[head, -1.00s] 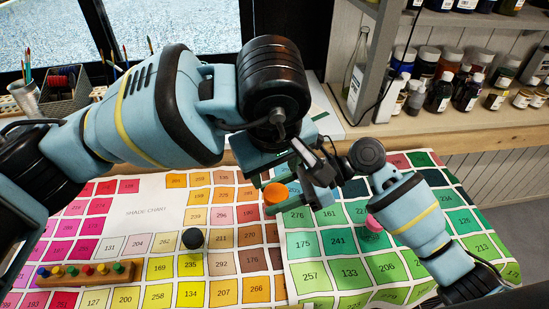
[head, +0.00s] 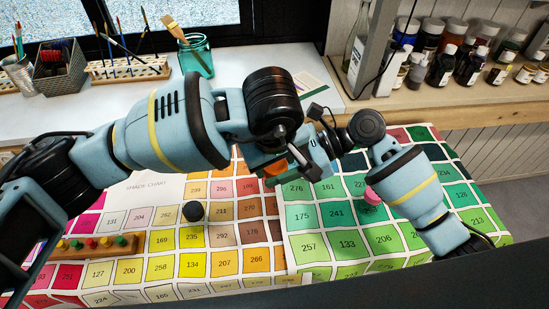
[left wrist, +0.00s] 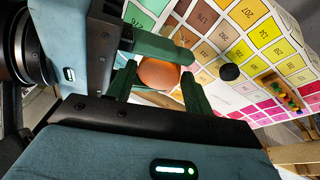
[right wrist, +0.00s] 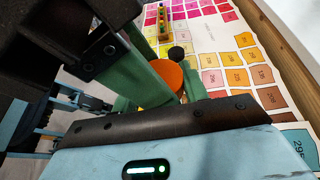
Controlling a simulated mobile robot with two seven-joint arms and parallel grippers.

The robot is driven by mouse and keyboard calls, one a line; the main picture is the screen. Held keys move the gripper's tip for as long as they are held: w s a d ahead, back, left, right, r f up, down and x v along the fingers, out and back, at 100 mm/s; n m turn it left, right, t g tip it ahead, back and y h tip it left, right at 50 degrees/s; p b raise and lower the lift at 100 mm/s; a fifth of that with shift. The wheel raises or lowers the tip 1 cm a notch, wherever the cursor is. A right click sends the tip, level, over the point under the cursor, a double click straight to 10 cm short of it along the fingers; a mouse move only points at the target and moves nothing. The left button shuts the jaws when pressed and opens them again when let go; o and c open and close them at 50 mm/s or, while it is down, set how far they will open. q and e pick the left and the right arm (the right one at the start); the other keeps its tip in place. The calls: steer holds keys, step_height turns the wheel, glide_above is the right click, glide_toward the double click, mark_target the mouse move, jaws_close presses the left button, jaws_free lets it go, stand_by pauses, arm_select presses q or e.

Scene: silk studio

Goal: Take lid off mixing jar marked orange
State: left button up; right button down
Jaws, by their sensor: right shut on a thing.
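A black-topped jar (head: 194,211) stands left of the grippers and a pink-topped one (head: 372,197) by my right forearm. A wooden peg rack (head: 97,244) lies at left. Brushes in a teal glass (head: 196,56) and shelf bottles (head: 441,92) stand behind.

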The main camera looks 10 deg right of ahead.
arm_select(q)
steer(key=c, duration=0.7)
steer(key=o, duration=1.1)
steer(key=shift+d+r, duration=0.15)
steer(key=shift+r, duration=2.2)
steer(key=c, duration=0.3)
steer(key=shift+g+h, duration=0.3)
steer(key=shift+g, duration=0.5)
steer(key=r, duration=0.2)
steer(key=s+a+r, duration=0.1)
steer(key=r, duration=0.4)
steer(key=shift+s+a, duration=0.25)
steer(key=shift+a, duration=0.1)
steer(key=shift+c, duration=0.3)
steer(key=f, duration=0.4)
steer(key=w+d+f, duration=0.1)
steer(key=f, duration=0.7)
steer(key=shift+w+d, duration=0.15)
steer(key=shift+w, duration=0.2)
steer(key=shift+c, duration=0.4)
